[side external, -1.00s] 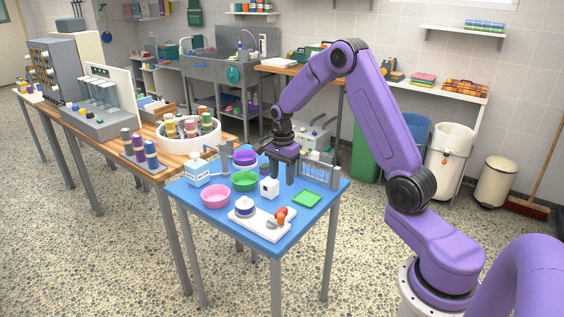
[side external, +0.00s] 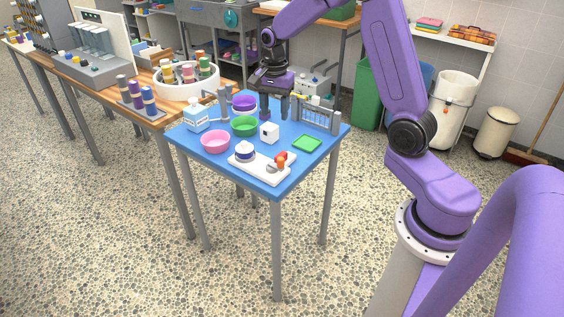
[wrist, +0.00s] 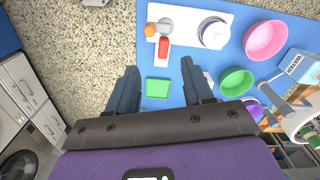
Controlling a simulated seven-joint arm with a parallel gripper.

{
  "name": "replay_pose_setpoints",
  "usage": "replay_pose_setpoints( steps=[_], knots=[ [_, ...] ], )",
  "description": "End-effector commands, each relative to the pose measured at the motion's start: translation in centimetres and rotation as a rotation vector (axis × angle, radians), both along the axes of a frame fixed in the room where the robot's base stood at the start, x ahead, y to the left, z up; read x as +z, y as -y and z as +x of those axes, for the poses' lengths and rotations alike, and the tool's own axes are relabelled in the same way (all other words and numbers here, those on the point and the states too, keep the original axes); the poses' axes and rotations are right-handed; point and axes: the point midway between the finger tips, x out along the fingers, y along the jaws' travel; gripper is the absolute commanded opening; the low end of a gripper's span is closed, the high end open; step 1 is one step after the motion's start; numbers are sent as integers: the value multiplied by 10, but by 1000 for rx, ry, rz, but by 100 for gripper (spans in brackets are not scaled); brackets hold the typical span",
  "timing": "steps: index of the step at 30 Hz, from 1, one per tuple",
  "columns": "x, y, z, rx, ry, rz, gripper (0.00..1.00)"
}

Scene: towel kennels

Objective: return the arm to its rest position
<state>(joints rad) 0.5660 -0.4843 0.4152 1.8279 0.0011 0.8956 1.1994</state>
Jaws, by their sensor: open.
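My purple gripper (side external: 276,114) is above the back part of the small blue table (side external: 275,174), behind the white cube (side external: 269,132). Its two dark fingers are apart with nothing between them. In the wrist view, my open gripper (wrist: 160,72) faces down, and the green square tray (wrist: 157,88) shows between the fingers on the blue top. The fingers look clear of the table, but their exact height is hard to tell.
A grey rack (side external: 320,118) stands close right of my gripper. Purple (side external: 244,103), green (side external: 244,126) and pink (side external: 215,142) bowls and a white bottle (side external: 196,116) are to the left. A white board (side external: 260,170) holds a jar and small red and orange items in front.

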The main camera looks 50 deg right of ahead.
Motion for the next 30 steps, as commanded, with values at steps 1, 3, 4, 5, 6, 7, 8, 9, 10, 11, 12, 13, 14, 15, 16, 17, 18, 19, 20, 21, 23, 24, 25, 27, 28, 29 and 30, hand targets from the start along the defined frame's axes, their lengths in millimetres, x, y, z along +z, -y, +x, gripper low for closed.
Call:
replay_pose_setpoints(
  steps=[1,3,4,5,6,7,8,9,10,11,12,13,14,15,16,17,18,19,20,21,23,24,25,27,28,29,30],
  knots=[
    [6,-19,-8,101,3,0,51],
    [12,-42,-21,249,6,-1,51],
    [15,-51,-27,311,7,-1,51],
    [17,-61,-33,374,8,-1,51],
    [20,-72,-43,457,9,-1,51],
    [22,-80,-50,518,9,-1,51],
    [24,-89,-57,581,10,-2,51],
    [27,-99,-68,663,11,-2,51],
    [29,-106,-76,725,12,-2,51],
    [31,-113,-84,787,12,-2,51],
    [33,-121,-95,870,14,-2,51],
    [34,-127,-104,932,15,-3,51],
    [36,-132,-113,994,15,-3,51],
    [38,-139,-125,1078,16,-3,51],
    [39,-144,-134,1140,17,-3,51],
    [40,-148,-144,1201,18,-3,51],
    [41,-153,-157,1284,19,-3,51],
    [42,-156,-166,1346,20,-3,51],
    [43,-158,-176,1407,21,-3,51],
    [44,-162,-189,1491,24,-4,51],
    [44,-165,-208,1614,25,-4,51],
    [45,-166,-220,1698,27,-4,51],
    [45,-167,-230,1760,27,-4,51],
    [45,-167,-252,1901,31,-4,51],
    [45,-166,-260,1960,31,-4,51],
    [44,-166,-268,2017,33,-5,51],
    [44,-164,-278,2085,33,-5,51]
  ],
)
